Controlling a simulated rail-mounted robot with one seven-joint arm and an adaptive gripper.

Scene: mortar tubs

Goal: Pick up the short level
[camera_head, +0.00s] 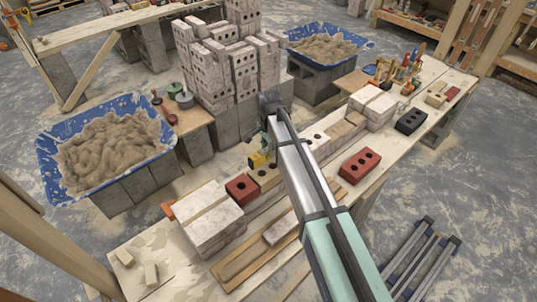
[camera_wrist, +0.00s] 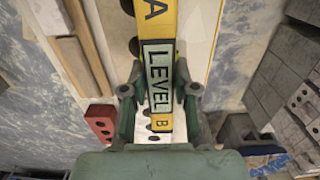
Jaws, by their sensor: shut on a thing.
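In the head view only a small yellow part of the level (camera_head: 259,160) shows, by my gripper (camera_head: 266,143) over the work table; my arm hides the rest. I cannot tell how far it is off the table.
The table (camera_head: 150,235) bears pale blocks (camera_head: 208,218), red bricks (camera_head: 360,166), a dark brick (camera_head: 411,121) and a tool holder (camera_head: 405,75). Blue mortar tubs (camera_head: 52,190) and a tall brick stack (camera_head: 243,70) stand beyond the table.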

